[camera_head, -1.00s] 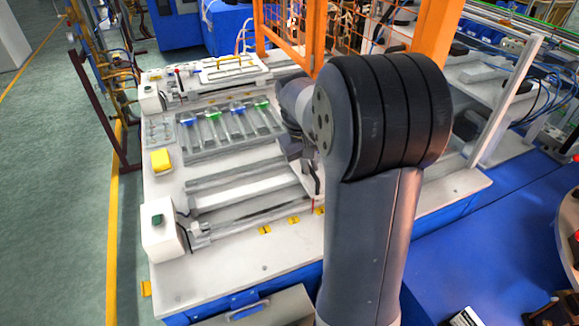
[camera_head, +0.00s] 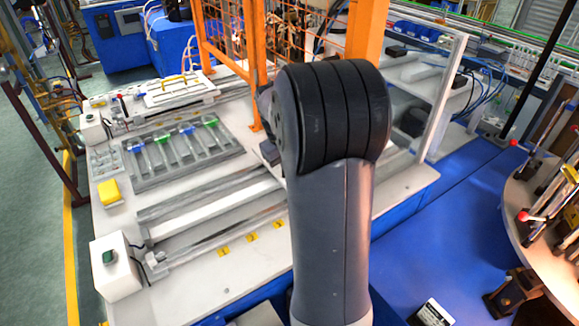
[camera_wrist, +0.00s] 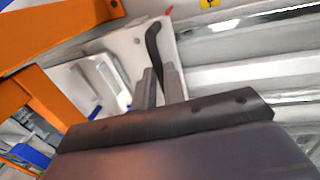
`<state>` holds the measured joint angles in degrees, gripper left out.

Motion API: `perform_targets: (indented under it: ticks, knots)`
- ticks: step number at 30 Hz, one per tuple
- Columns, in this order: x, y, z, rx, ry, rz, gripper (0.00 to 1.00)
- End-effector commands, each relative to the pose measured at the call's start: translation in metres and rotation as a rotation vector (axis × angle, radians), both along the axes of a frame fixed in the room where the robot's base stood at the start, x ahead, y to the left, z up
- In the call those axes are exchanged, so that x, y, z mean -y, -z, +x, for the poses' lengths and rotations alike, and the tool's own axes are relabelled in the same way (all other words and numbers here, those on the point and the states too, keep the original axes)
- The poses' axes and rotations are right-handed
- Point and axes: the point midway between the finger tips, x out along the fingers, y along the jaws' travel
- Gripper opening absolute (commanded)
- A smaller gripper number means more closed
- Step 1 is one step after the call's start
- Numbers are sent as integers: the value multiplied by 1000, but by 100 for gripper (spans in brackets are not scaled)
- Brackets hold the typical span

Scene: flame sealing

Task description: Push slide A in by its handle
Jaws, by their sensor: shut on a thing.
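In the wrist view, my gripper (camera_wrist: 158,76) is shut on a black curved handle (camera_wrist: 153,42). The handle stands beside a white end plate (camera_wrist: 128,46), and its upper end shows beyond my fingertips. I take it for slide A's handle, though no label is readable. In the head view, a long pale slide (camera_head: 215,210) lies in its metal rail on the white bench (camera_head: 235,285). Its right end, the handle and my fingers are hidden behind my arm.
Left of the rail stand a white box with a green button (camera_head: 110,262) and a yellow block (camera_head: 109,192). A grey rack (camera_head: 150,180) with blue and green pieces lies behind. An orange fence post (camera_head: 357,40) rises behind my arm. A round table (camera_head: 520,215) stands right.

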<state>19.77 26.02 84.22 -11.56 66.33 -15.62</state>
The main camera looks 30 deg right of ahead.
Motion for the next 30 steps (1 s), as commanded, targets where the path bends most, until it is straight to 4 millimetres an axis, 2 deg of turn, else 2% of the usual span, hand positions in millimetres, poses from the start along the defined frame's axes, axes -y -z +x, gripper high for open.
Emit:
perform_targets:
  ticks: [1,8,17,20,30]
  knots:
    - [0,-1,1,3,-1,-1,13]
    - [0,-1,0,2,0,-1,32]
    - [-1,-3,0,2,0,-1,33]
    - [-3,-13,1,5,-1,-2,33]
    - [-16,-78,1,6,-2,-2,33]
